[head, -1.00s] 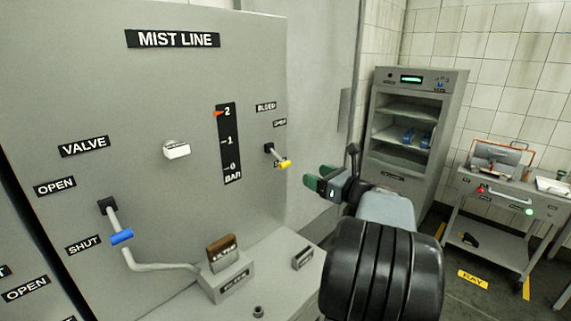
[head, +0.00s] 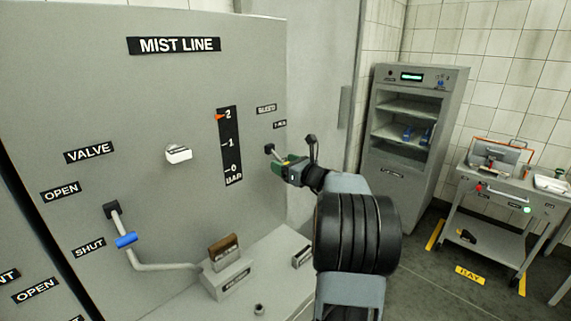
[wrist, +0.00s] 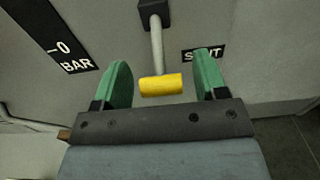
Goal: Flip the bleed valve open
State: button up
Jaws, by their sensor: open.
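The bleed valve is a small lever with a yellow grip (wrist: 160,85) on a grey stem that hangs from a dark pivot block (wrist: 154,14) on the grey panel. In the wrist view the grip lies between the two green fingertips of my gripper (wrist: 165,82), with a gap on both sides. A label partly hidden by the right finger, seemingly "SHUT" (wrist: 190,55), is beside the lever. In the head view the pivot (head: 269,149) shows below the bleed label (head: 266,108), and my gripper (head: 287,165) mostly hides the yellow grip.
The panel also carries a blue-handled valve lever (head: 126,240), a white knob (head: 178,153) and a bar gauge (head: 231,145) with its orange pointer near 2. A ledge with a brown-topped block (head: 224,250) juts out below. A cabinet (head: 395,180) and cart (head: 500,200) stand at right.

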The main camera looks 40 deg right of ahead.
jog(key=shift+c, duration=0.4)
grip_shut()
jog(key=shift+a+r, duration=0.1)
